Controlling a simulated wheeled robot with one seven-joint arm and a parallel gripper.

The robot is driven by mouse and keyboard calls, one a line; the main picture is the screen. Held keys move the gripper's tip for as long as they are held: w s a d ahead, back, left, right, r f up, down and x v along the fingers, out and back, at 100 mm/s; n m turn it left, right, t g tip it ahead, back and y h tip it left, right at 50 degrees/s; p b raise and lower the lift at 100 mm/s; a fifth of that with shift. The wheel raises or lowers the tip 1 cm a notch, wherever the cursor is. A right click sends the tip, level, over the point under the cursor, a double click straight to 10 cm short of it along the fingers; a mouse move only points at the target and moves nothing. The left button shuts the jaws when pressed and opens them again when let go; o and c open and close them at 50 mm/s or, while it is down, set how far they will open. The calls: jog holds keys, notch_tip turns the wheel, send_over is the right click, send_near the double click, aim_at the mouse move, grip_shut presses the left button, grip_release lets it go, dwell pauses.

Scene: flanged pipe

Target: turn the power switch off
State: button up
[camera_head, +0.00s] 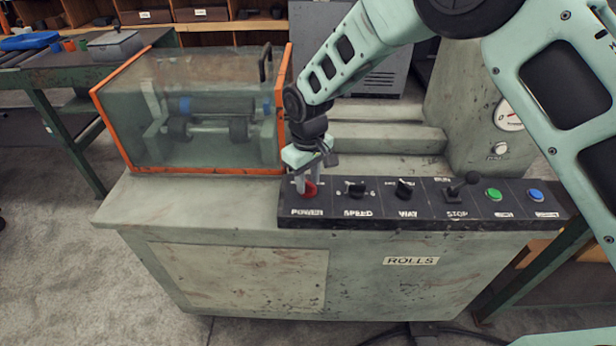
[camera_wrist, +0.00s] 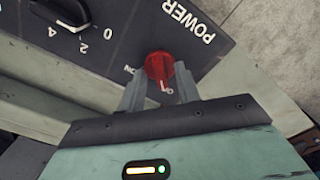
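The power switch is a red rotary knob (camera_head: 309,189) at the left end of the black control panel, above the word POWER. It also shows in the wrist view as a round red knob (camera_wrist: 159,65). A small white mark on its rim lies toward the bottom, near a partly hidden label; another label is at its left. My gripper (camera_head: 308,183) reaches down at the knob. In the wrist view its two grey fingers (camera_wrist: 160,78) stand apart, one on each side of the knob. I cannot tell whether they press on it.
The panel (camera_head: 380,213) also carries a SPEED knob (camera_head: 355,188), a WAY knob (camera_head: 404,188), a STOP lever (camera_head: 456,188), a green button (camera_head: 494,194) and a blue button (camera_head: 535,195). An orange-framed clear guard (camera_head: 190,110) stands left, close to my gripper.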

aim_at(308, 183)
jog(key=shift+r, duration=0.1)
notch_tip(308, 183, up, 17)
jog(key=b, duration=0.1)
jog(key=shift+b, duration=0.3)
jog(key=shift+r, duration=0.1)
jog(key=s+d, duration=0.4)
jog(key=s, duration=0.6)
jog(key=s+d+f, duration=0.1)
jog(key=s+d, duration=0.4)
jog(key=s, duration=0.5)
jog(key=s+d+f+m, duration=0.1)
jog(key=s+d, duration=0.4)
jog(key=s, duration=0.6)
jog(key=shift+y, duration=0.3)
